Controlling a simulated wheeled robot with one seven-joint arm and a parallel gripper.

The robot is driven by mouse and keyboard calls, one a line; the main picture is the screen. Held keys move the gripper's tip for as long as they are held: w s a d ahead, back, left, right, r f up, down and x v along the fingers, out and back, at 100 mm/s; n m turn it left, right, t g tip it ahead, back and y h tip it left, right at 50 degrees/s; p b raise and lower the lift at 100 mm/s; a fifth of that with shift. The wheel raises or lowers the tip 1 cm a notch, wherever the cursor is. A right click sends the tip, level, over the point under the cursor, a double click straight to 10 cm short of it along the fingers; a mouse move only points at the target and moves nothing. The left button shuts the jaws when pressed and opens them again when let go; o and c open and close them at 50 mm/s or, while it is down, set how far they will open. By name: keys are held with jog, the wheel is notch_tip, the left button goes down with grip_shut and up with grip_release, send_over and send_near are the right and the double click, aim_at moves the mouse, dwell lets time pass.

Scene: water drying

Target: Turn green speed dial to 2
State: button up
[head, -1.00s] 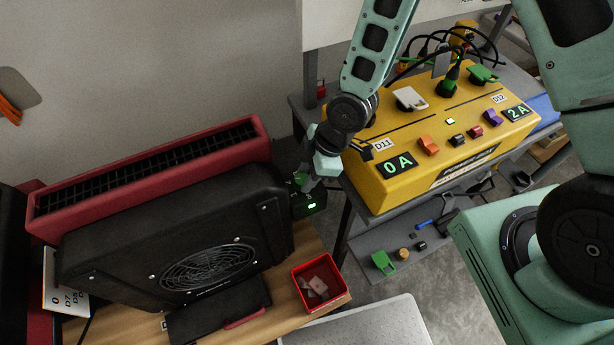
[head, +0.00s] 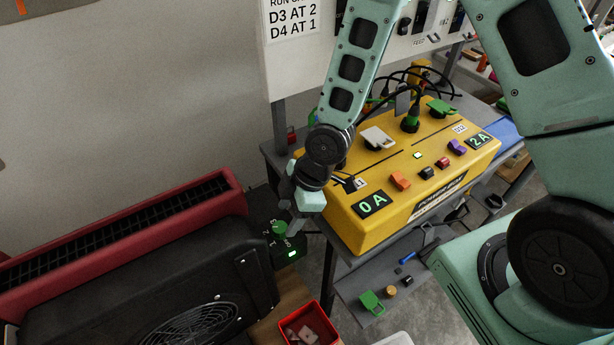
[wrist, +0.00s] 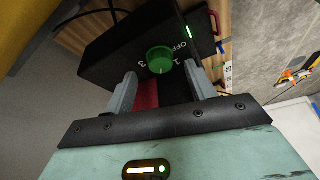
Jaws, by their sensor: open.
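The green speed dial (head: 279,228) is a round knob on a small black box (head: 291,246) with a lit green light. In the wrist view the dial (wrist: 160,58) lies beyond and between the fingertips, with OFF, 1 and 3 readable around it. The 2 cannot be read, and I cannot tell exactly where the dial points. My gripper (wrist: 160,78) is open, one finger on each side of the dial's line, and seems empty. In the head view my gripper (head: 294,222) is right beside the dial; contact cannot be made out.
A black fan unit (head: 130,285) and a red grille housing (head: 120,245) stand left of the box. A yellow power box (head: 345,212) on a grey bench is close on the right. A red bin (head: 312,318) with small pieces sits in front.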

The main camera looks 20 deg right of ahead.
jog(key=p+v, duration=0.3)
jog(key=v, duration=1.1)
jog(key=shift+s, duration=0.1)
jog(key=s+a+r+m+h, duration=0.2)
jog(key=s+r+m+h, duration=0.1)
jog(key=s+r+m, duration=0.6)
jog(key=s+r, duration=0.3)
jog(key=s, duration=0.2)
jog(key=shift+s+a+h, duration=0.2)
jog(key=shift+h, duration=0.2)
